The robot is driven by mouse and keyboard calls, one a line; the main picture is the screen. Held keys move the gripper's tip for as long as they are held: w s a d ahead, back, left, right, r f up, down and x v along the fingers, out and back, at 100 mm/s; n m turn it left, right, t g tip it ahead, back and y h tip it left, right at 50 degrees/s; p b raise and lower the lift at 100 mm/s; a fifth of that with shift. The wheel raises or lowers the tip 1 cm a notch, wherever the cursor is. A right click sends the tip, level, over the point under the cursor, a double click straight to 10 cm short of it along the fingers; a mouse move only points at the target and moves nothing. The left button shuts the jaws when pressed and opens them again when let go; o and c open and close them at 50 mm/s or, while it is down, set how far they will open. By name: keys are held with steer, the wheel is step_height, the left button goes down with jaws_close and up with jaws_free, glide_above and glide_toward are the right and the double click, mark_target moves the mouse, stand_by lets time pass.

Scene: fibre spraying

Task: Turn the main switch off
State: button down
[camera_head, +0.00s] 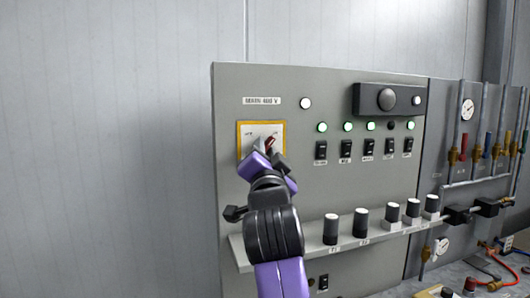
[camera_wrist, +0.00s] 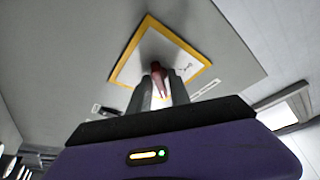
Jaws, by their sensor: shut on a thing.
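The main switch has a white plate with a yellow border (camera_head: 246,130), at the upper left of the grey control panel. Its red handle (camera_head: 270,142) shows between my gripper's fingers. My gripper (camera_head: 266,148) is at the plate and shut on the handle. In the wrist view the yellow-bordered plate (camera_wrist: 130,62) is ahead, and the red handle (camera_wrist: 157,76) sits between the two grey fingertips (camera_wrist: 160,88). The lower part of the handle is hidden by the fingers. The markings on the plate are too small to read surely.
Right of the switch are several black rocker switches (camera_head: 345,148) with green lamps (camera_head: 347,127) above. A ledge with several black knobs (camera_head: 361,222) juts out below. Pipes and gauges (camera_head: 467,110) stand at the right. The wall (camera_head: 110,140) at the left is bare.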

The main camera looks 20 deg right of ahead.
steer(key=n+y, duration=0.2)
steer(key=n, duration=0.2)
steer(key=n+t+y, duration=0.1)
steer(key=n+y, duration=0.1)
steer(key=n, duration=0.3)
steer(key=n+y+p, duration=0.1)
steer(key=n+y, duration=0.1)
steer(key=n, duration=0.2)
steer(key=shift+d+f+t, duration=0.15)
steer(key=shift+d+t, duration=0.25)
steer(key=n+y+b, duration=0.1)
steer(key=n+y, duration=0.1)
steer(key=n, duration=0.1)
steer(key=n+y+b, duration=0.1)
steer(key=n, duration=0.3)
steer(key=shift+g+y, duration=0.4)
steer(key=shift+n+g+y+b, duration=0.6)
steer(key=shift+n+y+b, duration=0.25)
steer(key=shift+n, duration=1.45)
steer(key=c, duration=1.5)
jaws_free()
